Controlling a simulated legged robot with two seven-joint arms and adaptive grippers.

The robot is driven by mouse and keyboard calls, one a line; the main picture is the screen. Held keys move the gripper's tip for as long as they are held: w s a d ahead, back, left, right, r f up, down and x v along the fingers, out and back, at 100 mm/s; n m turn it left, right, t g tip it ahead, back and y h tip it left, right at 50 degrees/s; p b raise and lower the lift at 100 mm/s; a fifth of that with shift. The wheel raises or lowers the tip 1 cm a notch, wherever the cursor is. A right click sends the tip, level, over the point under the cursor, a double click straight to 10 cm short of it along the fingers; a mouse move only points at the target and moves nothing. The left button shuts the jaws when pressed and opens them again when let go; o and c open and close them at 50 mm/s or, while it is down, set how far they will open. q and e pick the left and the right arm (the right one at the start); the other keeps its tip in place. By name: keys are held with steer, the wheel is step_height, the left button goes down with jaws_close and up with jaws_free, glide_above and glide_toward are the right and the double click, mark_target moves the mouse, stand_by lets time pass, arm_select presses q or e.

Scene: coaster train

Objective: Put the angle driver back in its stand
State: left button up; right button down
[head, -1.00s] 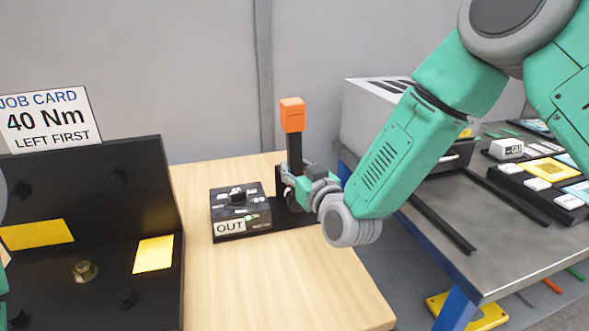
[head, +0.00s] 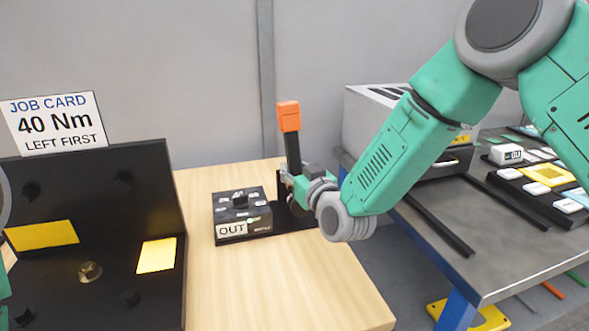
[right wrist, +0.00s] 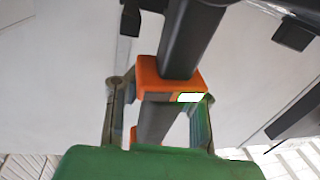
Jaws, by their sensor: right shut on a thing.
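The angle driver (head: 290,135) stands nearly upright in the head view, with an orange block on top and a dark shaft below. My right gripper (head: 287,180) is at its lower part, mostly hidden by my own wrist. In the right wrist view, the fingers of my right gripper (right wrist: 160,112) are shut around the driver's dark body, by its orange collar (right wrist: 172,74). The black stand base (head: 298,217) lies under and beside the gripper. I cannot tell whether the driver's lower end touches the stand. My left gripper is out of view.
A black control box (head: 242,213) marked OUT sits left of the stand on the wooden table (head: 290,280). A black fixture (head: 95,215) with yellow patches and a job card (head: 54,122) stands at left. A metal bench (head: 470,250) with trays is at right. The table's front is clear.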

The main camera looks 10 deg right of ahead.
steer(key=shift+w+d+r+h, duration=0.3)
steer(key=shift+w+d+r, duration=0.1)
steer(key=shift+w+r, duration=0.25)
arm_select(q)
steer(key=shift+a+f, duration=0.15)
arm_select(e)
steer(key=shift+w+a, duration=0.1)
steer(key=shift+w, duration=0.1)
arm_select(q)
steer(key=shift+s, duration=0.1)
arm_select(e)
steer(key=shift+w, duration=0.25)
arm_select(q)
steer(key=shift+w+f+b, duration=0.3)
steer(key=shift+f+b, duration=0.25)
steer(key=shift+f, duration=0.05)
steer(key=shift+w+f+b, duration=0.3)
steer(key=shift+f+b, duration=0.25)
arm_select(e)
steer(key=shift+w+a+f+n+t+y, duration=0.15)
steer(key=shift+w+f+n+t+y, duration=0.15)
steer(key=shift+w+f+n+y, duration=0.4)
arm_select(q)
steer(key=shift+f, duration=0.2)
arm_select(e)
steer(key=shift+s+r+y, duration=0.1)
steer(key=shift+r+y, duration=0.1)
steer(key=shift+y, duration=0.1)
